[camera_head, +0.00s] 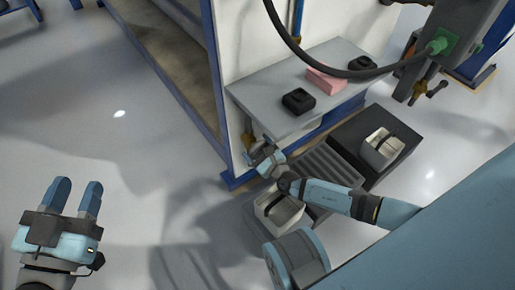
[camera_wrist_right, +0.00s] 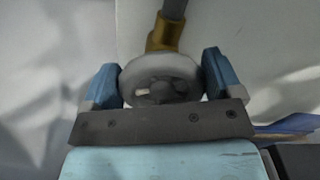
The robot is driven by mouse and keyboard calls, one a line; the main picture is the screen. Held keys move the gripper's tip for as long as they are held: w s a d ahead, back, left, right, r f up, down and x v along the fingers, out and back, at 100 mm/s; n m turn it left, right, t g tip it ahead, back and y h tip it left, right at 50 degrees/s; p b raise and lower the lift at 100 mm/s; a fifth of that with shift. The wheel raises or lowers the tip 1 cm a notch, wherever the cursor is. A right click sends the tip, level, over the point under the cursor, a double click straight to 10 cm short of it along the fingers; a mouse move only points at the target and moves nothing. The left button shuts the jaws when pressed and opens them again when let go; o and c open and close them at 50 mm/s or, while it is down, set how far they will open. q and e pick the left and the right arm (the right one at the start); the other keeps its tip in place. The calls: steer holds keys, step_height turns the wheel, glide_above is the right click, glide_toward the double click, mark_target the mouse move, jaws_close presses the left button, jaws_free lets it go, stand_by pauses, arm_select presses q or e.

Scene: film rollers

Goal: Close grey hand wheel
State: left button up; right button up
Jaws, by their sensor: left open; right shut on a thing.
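The grey hand wheel (camera_wrist_right: 160,78) is round, with a darker recessed hub, and sits below a brass fitting (camera_wrist_right: 165,35) on a pipe in the right wrist view. My right gripper (camera_wrist_right: 165,80) has one blue finger on each side of the wheel's rim and is shut on it. In the head view my right gripper (camera_head: 262,155) is at the white wall, just below the front left part of the grey shelf, and the wheel there is mostly hidden by it. My left gripper (camera_head: 75,198) is open and empty over the floor at the far left.
A dark hose (camera_head: 345,72) crosses above the shelf. The floor at left is clear.

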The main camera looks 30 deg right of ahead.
steer(key=m, duration=0.3)
steer(key=shift+d+m, duration=0.2)
steer(key=shift+m, duration=0.2)
steer(key=m, duration=0.3)
steer(key=shift+d+m, duration=0.2)
steer(key=shift+m, duration=0.2)
steer(key=m, duration=0.5)
steer(key=shift+d+f, duration=0.15)
steer(key=shift+d, duration=0.1)
steer(key=m, duration=0.4)
steer(key=shift+d+f+m, duration=0.15)
steer(key=shift+f+m, duration=0.05)
steer(key=shift+m, duration=0.2)
steer(key=m, duration=0.4)
steer(key=shift+w+f, duration=0.1)
steer(key=shift+f, duration=0.1)
steer(key=shift+m, duration=0.6)
steer(key=shift+f, duration=0.1)
steer(key=o, duration=0.7)
steer(key=shift+o, duration=0.2)
steer(key=shift+d, duration=0.1)
